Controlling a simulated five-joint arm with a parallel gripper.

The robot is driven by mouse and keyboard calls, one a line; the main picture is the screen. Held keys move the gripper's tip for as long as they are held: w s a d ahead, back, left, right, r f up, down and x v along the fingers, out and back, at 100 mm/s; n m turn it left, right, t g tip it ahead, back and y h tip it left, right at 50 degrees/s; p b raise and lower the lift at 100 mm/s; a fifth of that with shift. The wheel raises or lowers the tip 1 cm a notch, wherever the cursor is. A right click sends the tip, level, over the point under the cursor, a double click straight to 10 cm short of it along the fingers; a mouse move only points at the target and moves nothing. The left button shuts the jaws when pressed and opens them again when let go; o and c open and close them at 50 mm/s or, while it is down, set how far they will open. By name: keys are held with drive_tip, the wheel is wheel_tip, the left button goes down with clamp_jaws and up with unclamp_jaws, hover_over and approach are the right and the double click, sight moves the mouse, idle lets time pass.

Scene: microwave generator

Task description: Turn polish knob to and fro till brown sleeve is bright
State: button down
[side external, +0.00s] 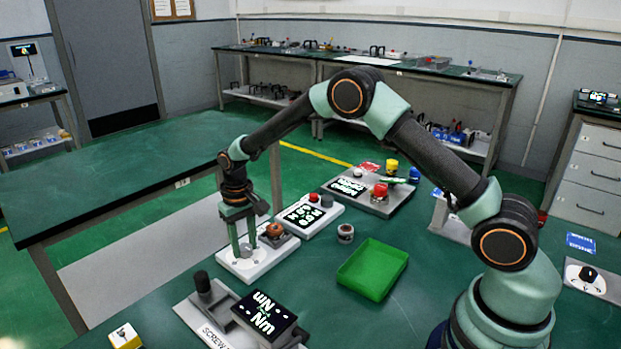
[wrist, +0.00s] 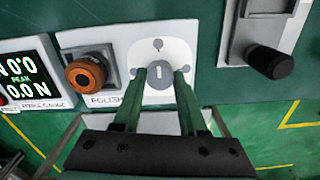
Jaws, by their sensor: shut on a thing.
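The polish unit is a white plate (side external: 246,270) near the bench's edge, labelled POLISH in the wrist view (wrist: 205,25). The brown sleeve (side external: 274,230) sits on a grey block on this plate; in the wrist view it is orange-brown with a darker front (wrist: 86,74). The round grey polish knob (wrist: 159,94) has a pale mark on it. My gripper (side external: 244,252) points down onto the plate. In the wrist view its two green fingers (wrist: 159,72) stand on either side of the knob, shut on it. The fingers partly hide the knob's sides.
A force gauge (side external: 306,215) stands beside the polish unit. An open green tray (side external: 372,270) and a small cup-like part (side external: 345,233) lie to the right. A screw unit with a black handle (side external: 202,282) is in front. Bare green bench lies around the tray.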

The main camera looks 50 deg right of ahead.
sight(244, 247)
idle(0.3)
drive_tip(key=shift+r, duration=0.1)
drive_tip(key=shift+c, duration=2.2)
unclamp_jaws()
wheel_tip(244, 247, up, 12)
